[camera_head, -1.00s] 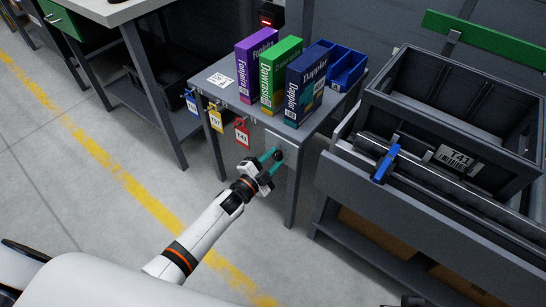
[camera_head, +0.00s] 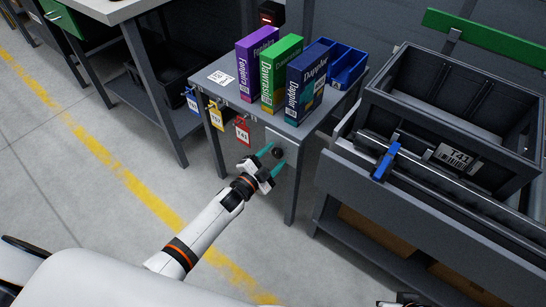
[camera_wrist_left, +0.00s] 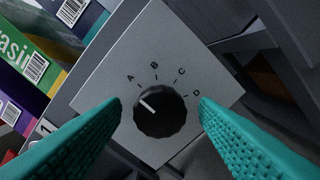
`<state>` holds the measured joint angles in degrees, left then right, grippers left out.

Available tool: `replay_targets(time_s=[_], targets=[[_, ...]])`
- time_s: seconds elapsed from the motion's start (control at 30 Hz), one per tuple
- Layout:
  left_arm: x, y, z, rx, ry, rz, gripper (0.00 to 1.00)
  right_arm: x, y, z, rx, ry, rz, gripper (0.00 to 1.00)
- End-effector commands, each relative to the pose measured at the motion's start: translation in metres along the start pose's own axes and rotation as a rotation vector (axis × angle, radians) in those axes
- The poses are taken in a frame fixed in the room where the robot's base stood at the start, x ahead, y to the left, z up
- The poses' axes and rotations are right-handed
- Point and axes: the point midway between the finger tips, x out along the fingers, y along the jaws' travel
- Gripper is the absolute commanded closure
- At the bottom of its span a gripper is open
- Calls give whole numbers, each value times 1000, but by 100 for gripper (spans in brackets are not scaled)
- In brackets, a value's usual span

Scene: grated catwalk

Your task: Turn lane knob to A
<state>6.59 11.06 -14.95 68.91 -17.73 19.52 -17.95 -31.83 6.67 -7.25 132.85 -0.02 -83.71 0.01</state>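The lane knob (camera_head: 278,153) is a round black dial on a light grey plate on the small table's front. In the left wrist view the knob (camera_wrist_left: 160,112) shows a white pointer line aimed up and left, on the A side, slightly below the letter A. The letters A, B, C and D arc above it. My left gripper (camera_head: 272,158) is open, its teal fingers (camera_wrist_left: 160,125) spread to both sides of the knob with clear gaps, apparently not touching it. A small part of my right gripper (camera_head: 402,302) shows at the bottom edge; its fingers cannot be made out.
Purple, green and dark blue boxes (camera_head: 305,85) and a blue bin (camera_head: 345,66) stand on the small table (camera_head: 225,92). Blue, yellow and red tags (camera_head: 242,132) hang at its front. A grey tote (camera_head: 440,110) marked T41 sits at right. Floor at left is clear.

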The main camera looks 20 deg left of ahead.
Motion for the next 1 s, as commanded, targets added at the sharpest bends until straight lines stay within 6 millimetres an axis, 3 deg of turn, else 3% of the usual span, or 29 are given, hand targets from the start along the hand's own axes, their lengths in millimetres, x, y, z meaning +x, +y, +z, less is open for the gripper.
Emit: replay_targets(time_s=[0.27,0.73,1.0], targets=[[-5,0,1,1,-1,0,45,-2,0,1,0,-3,0,64],[-95,0,0,0,2,-2,45,63,4,-13,-5,38,7,64],[-119,0,0,1,0,0,45,76,4,-17,-6,41,8,64]])
